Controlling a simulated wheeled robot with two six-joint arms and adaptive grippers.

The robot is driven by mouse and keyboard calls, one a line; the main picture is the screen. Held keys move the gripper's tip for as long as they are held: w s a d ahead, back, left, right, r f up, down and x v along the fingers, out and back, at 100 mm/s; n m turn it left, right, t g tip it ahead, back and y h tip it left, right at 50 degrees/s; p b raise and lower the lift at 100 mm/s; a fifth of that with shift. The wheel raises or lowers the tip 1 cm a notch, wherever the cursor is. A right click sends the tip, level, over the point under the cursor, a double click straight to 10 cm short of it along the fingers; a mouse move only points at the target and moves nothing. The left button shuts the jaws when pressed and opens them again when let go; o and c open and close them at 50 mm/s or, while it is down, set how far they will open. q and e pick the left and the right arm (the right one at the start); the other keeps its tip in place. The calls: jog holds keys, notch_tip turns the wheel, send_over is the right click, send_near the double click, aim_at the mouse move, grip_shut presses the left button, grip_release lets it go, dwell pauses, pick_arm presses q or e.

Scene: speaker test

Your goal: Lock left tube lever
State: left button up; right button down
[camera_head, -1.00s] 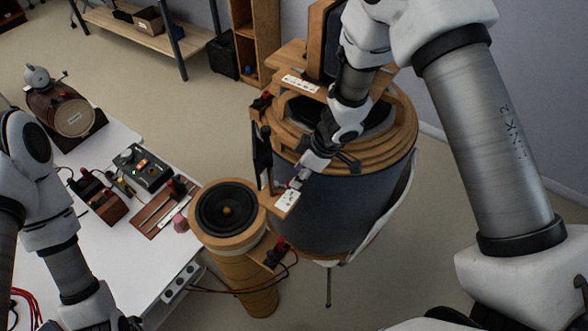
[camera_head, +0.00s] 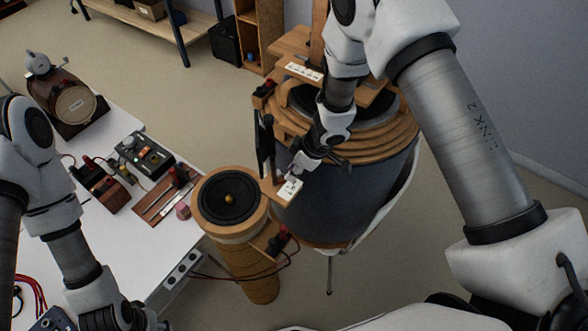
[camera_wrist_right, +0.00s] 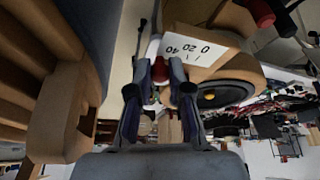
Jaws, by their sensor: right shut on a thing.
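The speaker tube (camera_head: 255,272) stands upright, with a round black speaker (camera_head: 212,205) on top. A wooden bracket with a white scale label (camera_head: 290,189) juts from its right side; the label also shows in the right wrist view (camera_wrist_right: 192,46). My right gripper (camera_head: 290,173) is at the label's upper edge. In the right wrist view its fingers (camera_wrist_right: 158,92) are close together on a small lever part with red and white on it (camera_wrist_right: 154,73). The fingers hide much of the lever. My left arm's end is at the lower left; its fingertips are not clear.
A large barrel (camera_head: 335,200) with a stepped wooden top stands right behind the tube. A dark upright post (camera_head: 265,145) is close beside my right gripper. The white table (camera_head: 75,240) at left holds electrical boxes (camera_head: 145,155). Red and black wires run by the tube.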

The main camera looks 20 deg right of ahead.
jog(key=shift+f, duration=0.1)
jog(key=shift+w+d+n+g, duration=0.1)
jog(key=shift+w+n+g, duration=0.3)
jog(key=shift+n, duration=0.6)
jog(key=shift+w+d+n+g, duration=0.15)
jog(key=shift+w+n+g, duration=0.2)
jog(key=shift+n, duration=0.65)
jog(key=shift+w+d+n+g, duration=0.1)
jog(key=shift+w+n+g, duration=0.3)
jog(key=shift+n, duration=0.6)
jog(key=shift+y, duration=0.3)
jog(key=c, duration=1.4)
grip_release()
jog(key=o, duration=0.3)
jog(key=shift+a, duration=0.1)
